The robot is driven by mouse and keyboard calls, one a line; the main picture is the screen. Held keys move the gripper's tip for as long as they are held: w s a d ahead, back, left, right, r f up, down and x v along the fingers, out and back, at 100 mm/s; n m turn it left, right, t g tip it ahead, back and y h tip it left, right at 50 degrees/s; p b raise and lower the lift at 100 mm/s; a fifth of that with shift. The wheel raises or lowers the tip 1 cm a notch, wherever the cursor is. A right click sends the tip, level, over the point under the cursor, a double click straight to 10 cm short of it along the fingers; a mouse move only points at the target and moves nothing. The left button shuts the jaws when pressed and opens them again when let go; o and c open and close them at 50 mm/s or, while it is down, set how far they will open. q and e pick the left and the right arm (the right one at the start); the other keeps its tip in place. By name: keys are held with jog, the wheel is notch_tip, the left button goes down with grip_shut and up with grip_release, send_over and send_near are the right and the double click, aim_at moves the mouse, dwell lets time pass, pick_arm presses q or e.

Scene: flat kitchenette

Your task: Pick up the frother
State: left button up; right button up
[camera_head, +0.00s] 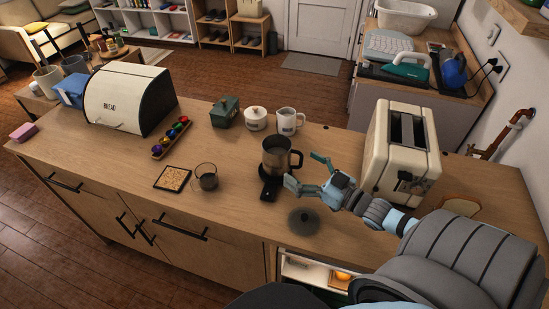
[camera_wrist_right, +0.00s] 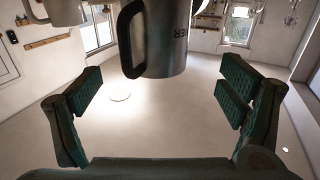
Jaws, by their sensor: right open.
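The frother (camera_head: 277,158) is a dark metal jug with a black handle on its right side. It stands upright on a small black base (camera_head: 268,191) near the middle of the counter. My right gripper (camera_head: 305,171) is open and empty just right of the frother, its fingers spread on the handle side. In the right wrist view the frother (camera_wrist_right: 165,45) with its handle (camera_wrist_right: 130,35) shows beyond the open fingers, midway between them (camera_wrist_right: 160,105) and apart from them. My left gripper is not in view.
A dark round lid (camera_head: 303,221) lies on the counter in front of my right gripper. A cream toaster (camera_head: 393,160) stands right, close to my arm. A glass (camera_head: 206,177) stands left of the frother; a white mug (camera_head: 287,120) and white canister (camera_head: 256,118) stand behind it.

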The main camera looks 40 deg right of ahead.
aim_at(287, 159)
jog(key=b+x, duration=0.1)
jog(key=x, duration=0.1)
jog(key=b+x, duration=0.1)
jog(key=x, duration=0.1)
jog(key=b+x, duration=0.1)
jog(key=x, duration=0.1)
jog(key=shift+w+d+f, duration=0.15)
jog(key=shift+d+f, duration=0.05)
jog(key=shift+f, duration=0.2)
jog(key=shift+w+a+r, duration=0.1)
jog(key=shift+w+r, duration=0.05)
jog(key=shift+w, duration=0.4)
jog(key=shift+w+a+r, duration=0.1)
jog(key=shift+w+r, duration=0.1)
jog(key=shift+w, duration=0.35)
jog(key=shift+w+a, duration=0.1)
jog(key=shift+w, duration=0.35)
jog(key=c, duration=1.7)
